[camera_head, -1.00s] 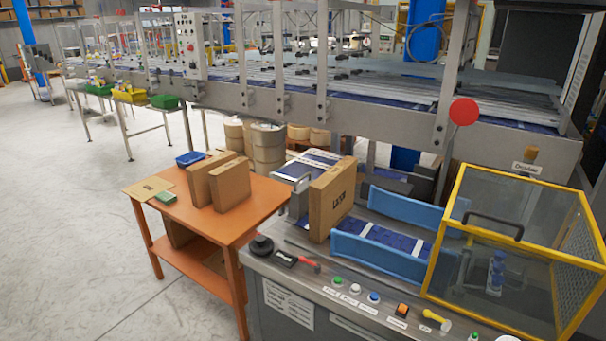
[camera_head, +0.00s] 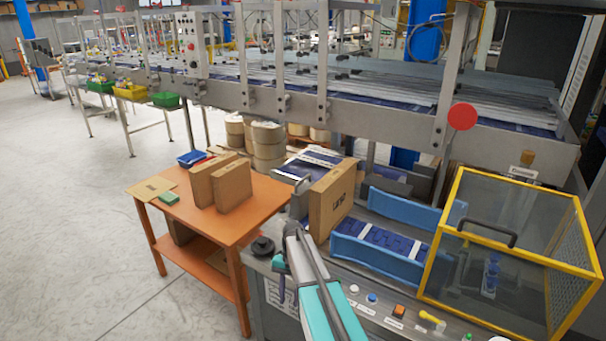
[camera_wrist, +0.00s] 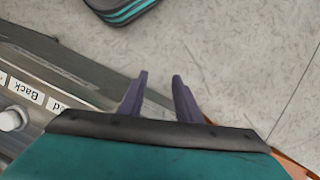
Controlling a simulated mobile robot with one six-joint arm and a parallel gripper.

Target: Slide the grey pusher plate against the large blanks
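The large blanks (camera_head: 332,200) stand upright as a brown block on the blue-railed infeed, marked with dark lettering, in the head view. The grey pusher plate (camera_head: 299,203) stands just left of them, with a looped handle on top. Its lower part is hidden, and I cannot tell whether it touches the blanks. My teal and grey arm reaches up from the bottom edge, in front of the blanks and plate. My gripper (camera_wrist: 158,80) shows in the wrist view with two purple fingers apart and nothing between them. It points down over floor beside the console edge.
An orange table (camera_head: 233,225) with brown cartons (camera_head: 233,186) stands to the left. Blue side rails (camera_head: 378,260) and a yellow-framed guard (camera_head: 437,240) lie to the right.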

